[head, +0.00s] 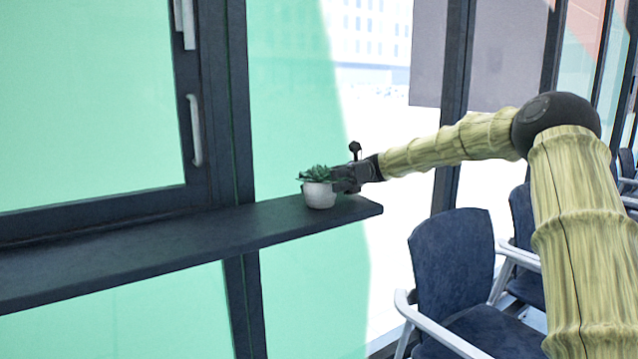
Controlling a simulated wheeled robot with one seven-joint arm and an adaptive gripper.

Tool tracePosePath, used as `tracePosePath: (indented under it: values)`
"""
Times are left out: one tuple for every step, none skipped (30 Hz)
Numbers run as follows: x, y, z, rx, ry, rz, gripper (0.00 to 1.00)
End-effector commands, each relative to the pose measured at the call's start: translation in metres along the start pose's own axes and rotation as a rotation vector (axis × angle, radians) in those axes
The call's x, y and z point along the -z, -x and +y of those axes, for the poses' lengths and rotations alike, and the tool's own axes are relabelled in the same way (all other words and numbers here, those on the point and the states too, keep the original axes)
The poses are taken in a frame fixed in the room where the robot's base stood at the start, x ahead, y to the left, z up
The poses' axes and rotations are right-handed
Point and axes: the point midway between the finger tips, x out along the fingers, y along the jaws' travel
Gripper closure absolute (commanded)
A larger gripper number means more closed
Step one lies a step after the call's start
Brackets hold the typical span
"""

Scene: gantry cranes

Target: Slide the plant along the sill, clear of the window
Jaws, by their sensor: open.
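A small succulent plant (319,192) in a round white pot stands upright on the dark sill (150,248), near the sill's right end. My gripper (340,180) reaches in from the right, level with the plant's top and the pot's upper part. It is open, and its fingertips overlap the right side of the plant in this view. I cannot tell whether they touch the pot. The window (85,100) has a dark frame and a white handle (195,130), and its frame ends to the left of the plant.
The sill is bare to the left of the plant, below the window. Its right end (372,209) is a free edge just past the pot. Blue chairs (452,262) with white arms stand at the lower right, below my arm.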

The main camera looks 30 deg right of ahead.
Motion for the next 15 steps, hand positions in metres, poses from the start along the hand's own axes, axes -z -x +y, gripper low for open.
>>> tracePosePath:
  values:
    - [0.000, 0.000, 0.000, 0.000, 0.000, 0.000, 0.00]
    - [0.000, 0.001, 0.000, 0.000, 0.000, 0.000, 0.00]
    - [0.000, 0.002, 0.000, 0.001, 0.000, 0.000, 0.00]
    - [0.000, 0.003, 0.000, 0.001, 0.000, 0.000, 0.00]
    - [0.000, 0.005, 0.000, 0.001, 0.000, 0.000, 0.00]
    - [0.001, 0.009, 0.000, 0.001, 0.000, 0.000, 0.00]
    - [0.001, 0.012, 0.000, 0.002, 0.000, 0.000, 0.00]
    - [0.001, 0.015, -0.001, 0.003, 0.000, 0.000, 0.00]
    - [0.001, 0.021, -0.001, 0.003, 0.000, 0.000, 0.00]
    - [0.001, 0.026, -0.001, 0.002, 0.000, 0.000, 0.00]
    - [0.002, 0.032, -0.001, 0.003, 0.000, 0.000, 0.00]
    - [0.001, 0.039, -0.001, 0.003, 0.000, 0.000, 0.00]
    - [0.001, 0.045, -0.001, 0.003, 0.001, 0.000, 0.00]
    - [0.001, 0.050, -0.001, 0.004, 0.001, 0.000, 0.00]
    - [0.001, 0.058, -0.001, 0.003, 0.000, 0.000, 0.00]
